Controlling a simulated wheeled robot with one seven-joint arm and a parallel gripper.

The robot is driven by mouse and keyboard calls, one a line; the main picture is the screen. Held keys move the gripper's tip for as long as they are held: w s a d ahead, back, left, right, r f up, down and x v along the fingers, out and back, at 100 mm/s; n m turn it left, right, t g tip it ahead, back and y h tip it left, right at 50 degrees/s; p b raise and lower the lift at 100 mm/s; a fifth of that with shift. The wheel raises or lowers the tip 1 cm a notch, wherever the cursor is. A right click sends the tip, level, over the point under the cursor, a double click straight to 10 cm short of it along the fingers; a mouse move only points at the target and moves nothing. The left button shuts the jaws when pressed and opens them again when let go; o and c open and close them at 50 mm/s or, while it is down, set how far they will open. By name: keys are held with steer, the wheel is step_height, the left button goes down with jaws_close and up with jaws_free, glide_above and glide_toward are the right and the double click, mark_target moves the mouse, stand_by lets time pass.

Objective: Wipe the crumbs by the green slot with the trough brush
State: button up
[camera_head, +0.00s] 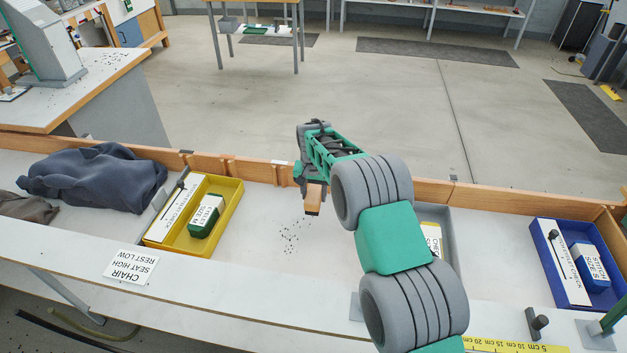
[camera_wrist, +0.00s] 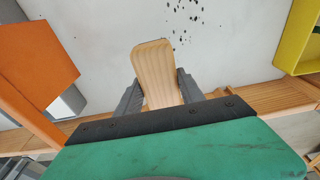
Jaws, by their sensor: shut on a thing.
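My gripper (camera_head: 310,183) is over the back of the bench, left of my forearm. It is shut on a pale wooden piece, seemingly the trough brush (camera_head: 314,200). The wrist view shows this wood (camera_wrist: 155,68) between the two grey fingers (camera_wrist: 159,92); no bristles show. Dark crumbs (camera_head: 289,237) lie scattered on the white bench top, nearer the front than the brush and apart from it in the picture. They also show beyond the wood in the wrist view (camera_wrist: 178,22). I cannot make out a green slot; a green box (camera_head: 206,215) sits in the yellow tray.
The yellow tray (camera_head: 232,208) stands left of the crumbs, with dark cloth (camera_head: 95,178) farther left. A grey tray (camera_head: 446,232) is partly behind my arm; a blue tray (camera_head: 543,250) stands right. A wooden rail (camera_head: 255,170) edges the back. An orange panel (camera_wrist: 38,62) is close in the wrist view.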

steer(key=shift+w+a+f, duration=0.1)
steer(key=shift+f, duration=0.15)
steer(key=shift+f+b, duration=0.95)
steer(key=shift+f, duration=1.9)
steer(key=shift+f+b, duration=0.9)
steer(key=shift+f, duration=0.15)
